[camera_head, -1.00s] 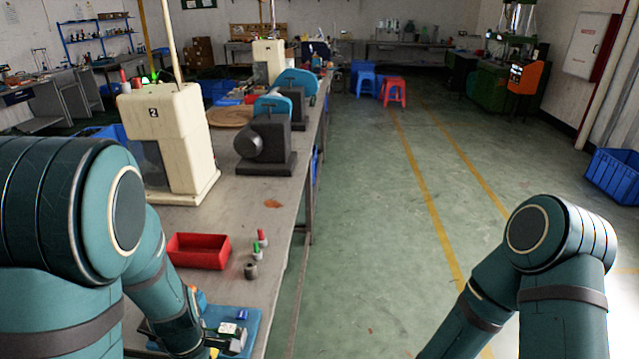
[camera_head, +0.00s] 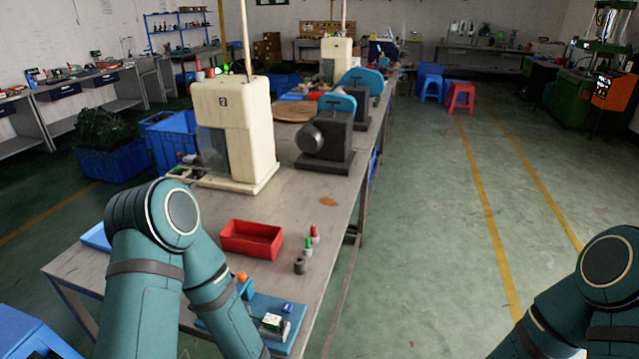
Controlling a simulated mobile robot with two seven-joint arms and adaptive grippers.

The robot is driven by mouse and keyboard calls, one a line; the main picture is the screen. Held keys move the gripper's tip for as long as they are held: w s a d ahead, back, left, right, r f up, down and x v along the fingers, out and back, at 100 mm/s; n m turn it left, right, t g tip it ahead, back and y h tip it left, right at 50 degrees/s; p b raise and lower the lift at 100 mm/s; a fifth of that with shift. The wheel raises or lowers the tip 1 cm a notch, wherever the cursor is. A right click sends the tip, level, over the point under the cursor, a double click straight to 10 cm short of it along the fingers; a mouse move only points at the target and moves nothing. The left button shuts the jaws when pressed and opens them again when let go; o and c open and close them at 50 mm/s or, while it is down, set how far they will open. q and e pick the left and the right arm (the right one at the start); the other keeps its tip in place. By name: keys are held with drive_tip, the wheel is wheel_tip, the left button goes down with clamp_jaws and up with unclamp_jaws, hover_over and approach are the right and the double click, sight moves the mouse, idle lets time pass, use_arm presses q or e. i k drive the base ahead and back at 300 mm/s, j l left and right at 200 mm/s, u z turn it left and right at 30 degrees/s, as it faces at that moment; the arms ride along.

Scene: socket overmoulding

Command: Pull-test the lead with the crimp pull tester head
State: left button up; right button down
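A small device on a blue base plate (camera_head: 298,307) sits at the near end of the workbench. It carries a white-and-green part (camera_head: 272,322), a small blue part (camera_head: 288,307), a grey cylinder and an orange knob (camera_head: 242,276). I cannot tell for sure whether it is the crimp pull tester. The lead is not distinguishable. My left arm reaches down across the bench beside this device, and its gripper is below the frame. My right arm is at the lower right over the floor, and its gripper is also out of frame.
A red tray (camera_head: 252,239) and small red- and green-topped bottles (camera_head: 308,246) stand behind the device. A cream machine (camera_head: 236,130) and a dark motor-like machine (camera_head: 326,150) stand further back. A blue stool (camera_head: 30,335) is at lower left. The floor aisle right of the bench is clear.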

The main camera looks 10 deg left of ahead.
sight(245, 289)
drive_tip(key=u, duration=1.05)
drive_tip(key=i+j, duration=0.05)
